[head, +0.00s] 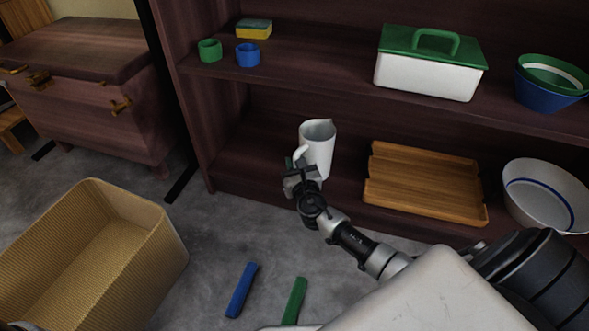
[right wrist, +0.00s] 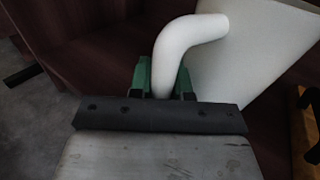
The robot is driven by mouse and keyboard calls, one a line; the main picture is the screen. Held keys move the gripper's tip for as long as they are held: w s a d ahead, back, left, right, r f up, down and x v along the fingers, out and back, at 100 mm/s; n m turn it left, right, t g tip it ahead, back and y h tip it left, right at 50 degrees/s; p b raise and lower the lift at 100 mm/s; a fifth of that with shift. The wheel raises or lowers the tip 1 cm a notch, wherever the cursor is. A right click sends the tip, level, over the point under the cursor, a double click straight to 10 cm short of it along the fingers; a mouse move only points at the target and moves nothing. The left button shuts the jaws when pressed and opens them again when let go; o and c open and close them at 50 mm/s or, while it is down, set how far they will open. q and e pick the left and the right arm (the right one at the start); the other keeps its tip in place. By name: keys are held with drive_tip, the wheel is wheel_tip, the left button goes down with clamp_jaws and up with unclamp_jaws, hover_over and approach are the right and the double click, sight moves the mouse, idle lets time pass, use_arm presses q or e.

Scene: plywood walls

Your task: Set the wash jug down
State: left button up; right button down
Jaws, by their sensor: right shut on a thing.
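The wash jug (head: 320,146) is a white pitcher, upright, at the lower shelf (head: 262,150) of the dark wooden unit. Whether its base touches the shelf is hidden behind my right gripper (head: 296,166). That gripper is shut on the jug's handle, which faces the gripper. In the right wrist view the white handle (right wrist: 182,48) passes between the green finger pads (right wrist: 163,80), and the jug's body (right wrist: 250,50) fills the upper right. My left gripper is not in view.
A wooden slatted tray (head: 425,187) and a white basin (head: 546,196) with a blue stripe are right of the jug. A lidded white box (head: 428,75) stands on the shelf above. A tan bin (head: 150,262), a blue bar (head: 241,290) and a green bar (head: 294,300) are on the floor.

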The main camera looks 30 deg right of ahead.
drive_tip(key=shift+r, duration=0.15)
drive_tip(key=c, duration=1.5)
unclamp_jaws()
drive_tip(key=shift+f, duration=0.2)
drive_tip(key=o, duration=0.4)
drive_tip(key=shift+o, duration=0.2)
drive_tip(key=shift+r, duration=0.15)
drive_tip(key=shift+s, duration=0.25)
drive_tip(key=p+v, duration=0.4)
drive_tip(key=v, duration=0.7)
drive_tip(key=shift+s+p, duration=0.25)
drive_tip(key=shift+p, duration=0.1)
